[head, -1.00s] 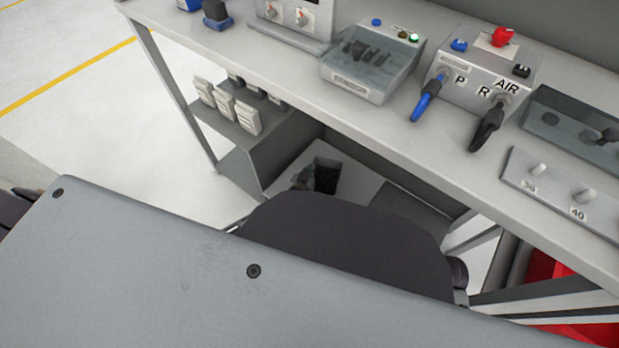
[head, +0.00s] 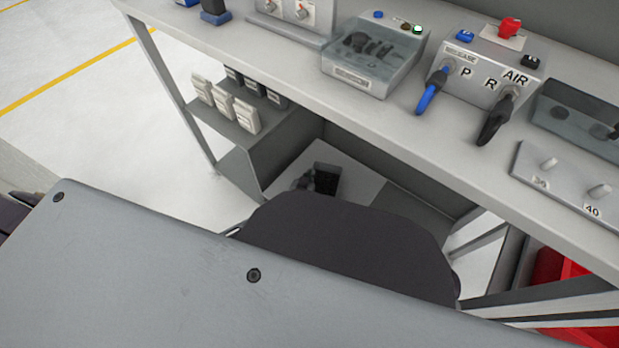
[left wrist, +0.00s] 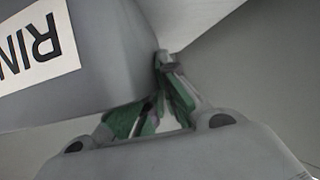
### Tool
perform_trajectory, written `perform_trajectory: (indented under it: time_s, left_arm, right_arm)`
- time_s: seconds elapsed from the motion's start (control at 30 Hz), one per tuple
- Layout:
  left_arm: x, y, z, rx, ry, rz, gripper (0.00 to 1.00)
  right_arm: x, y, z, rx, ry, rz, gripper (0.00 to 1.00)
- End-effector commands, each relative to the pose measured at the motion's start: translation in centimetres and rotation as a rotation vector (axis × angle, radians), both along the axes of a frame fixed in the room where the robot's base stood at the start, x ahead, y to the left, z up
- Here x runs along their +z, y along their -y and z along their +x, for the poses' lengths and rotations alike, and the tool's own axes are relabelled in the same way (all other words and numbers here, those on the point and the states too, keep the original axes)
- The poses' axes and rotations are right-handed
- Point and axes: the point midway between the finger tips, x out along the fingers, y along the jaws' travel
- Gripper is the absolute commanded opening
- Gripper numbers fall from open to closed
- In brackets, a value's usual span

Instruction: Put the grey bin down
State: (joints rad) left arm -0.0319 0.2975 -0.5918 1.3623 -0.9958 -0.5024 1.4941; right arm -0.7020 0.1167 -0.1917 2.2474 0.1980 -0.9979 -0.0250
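The grey bin (left wrist: 110,75) fills the upper left of the left wrist view, with part of a white label in black letters. In the head view it is small and dark inside (head: 328,178), above or on the low shelf under the bench; I cannot tell if it touches. My right gripper is not in view.
The low shelf (head: 360,190) lies under the workbench (head: 300,68). A side shelf (head: 215,125) with several white and dark blocks stands to its left. A red crate (head: 548,275) is at lower right. Switch boxes and a connector box (head: 490,75) stand on the bench.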

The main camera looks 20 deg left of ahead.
Motion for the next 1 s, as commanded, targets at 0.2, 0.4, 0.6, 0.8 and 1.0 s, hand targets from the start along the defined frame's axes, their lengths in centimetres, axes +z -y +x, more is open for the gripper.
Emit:
perform_trajectory:
  time_s: [0.2, 0.4, 0.6, 0.8, 1.0]
  left_arm:
    - [-0.16, 0.03, 0.02, 0.0, 0.0, -0.001, 0.0]
    - [-0.24, 0.02, -0.03, 0.0, 0.0, -0.001, 0.13]
    - [-0.23, 0.02, -0.02, 0.0, 0.0, -0.001, 0.27]
    - [-0.23, 0.01, -0.01, 0.0, 0.0, -0.001, 0.27]
    - [-0.03, 0.0, -0.01, 0.0, 0.0, 0.0, 0.27]
  right_arm:
    - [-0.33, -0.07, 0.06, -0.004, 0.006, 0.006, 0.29]
    - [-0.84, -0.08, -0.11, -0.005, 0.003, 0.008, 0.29]
    - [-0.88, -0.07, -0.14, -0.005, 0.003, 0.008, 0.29]
    - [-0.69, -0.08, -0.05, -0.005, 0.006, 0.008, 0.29]
    - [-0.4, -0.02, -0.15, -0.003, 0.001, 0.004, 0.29]
